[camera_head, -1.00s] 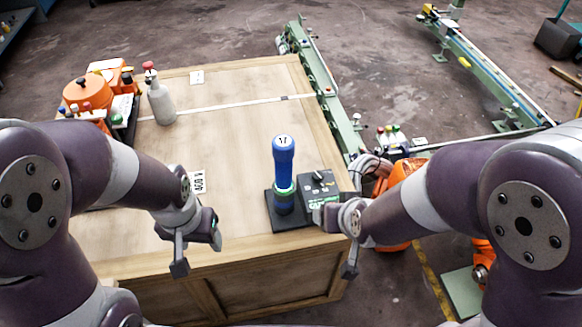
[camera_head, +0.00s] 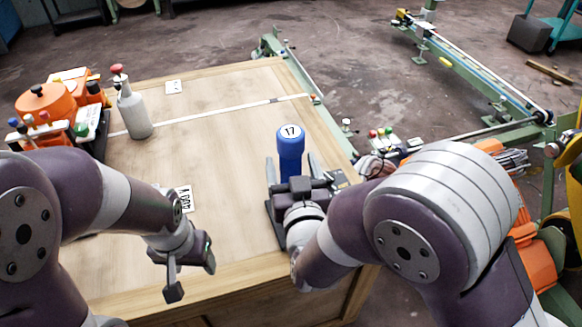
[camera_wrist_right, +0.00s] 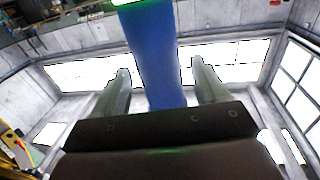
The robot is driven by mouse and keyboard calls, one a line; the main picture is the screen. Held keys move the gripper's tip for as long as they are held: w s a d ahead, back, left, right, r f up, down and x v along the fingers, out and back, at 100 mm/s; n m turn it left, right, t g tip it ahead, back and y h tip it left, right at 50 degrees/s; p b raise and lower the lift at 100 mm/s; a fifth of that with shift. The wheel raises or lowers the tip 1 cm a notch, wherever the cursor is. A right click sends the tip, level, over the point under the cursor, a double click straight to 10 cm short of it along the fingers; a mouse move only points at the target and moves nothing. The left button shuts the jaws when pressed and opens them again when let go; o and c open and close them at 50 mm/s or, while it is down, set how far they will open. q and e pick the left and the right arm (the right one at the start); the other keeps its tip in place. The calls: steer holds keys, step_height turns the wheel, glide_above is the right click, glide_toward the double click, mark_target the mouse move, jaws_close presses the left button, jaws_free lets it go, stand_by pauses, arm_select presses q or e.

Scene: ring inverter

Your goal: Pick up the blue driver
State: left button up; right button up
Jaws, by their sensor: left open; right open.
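The blue driver (camera_head: 290,150) stands upright near the front right of the wooden crate top, with "17" on its round white cap. My right gripper (camera_head: 291,168) is open, its two fingers on either side of the driver. In the right wrist view the blue shaft (camera_wrist_right: 152,60) runs between the two fingers (camera_wrist_right: 158,80), with gaps visible on both sides. The driver's lower part and most of its black base are hidden behind my right gripper. My left gripper (camera_head: 188,274) is open and empty over the crate's front edge.
A grey bottle with a red cap (camera_head: 133,108) and an orange pot (camera_head: 45,102) stand at the crate's back left. A label card (camera_head: 184,198) lies left of the driver. The middle of the wooden top (camera_head: 215,150) is clear.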

steer(key=w, duration=0.3)
steer(key=shift+a, duration=0.3)
steer(key=shift+s, duration=0.1)
steer(key=shift+c, duration=0.7)
steer(key=shift+r, duration=0.1)
steer(key=c, duration=1.2)
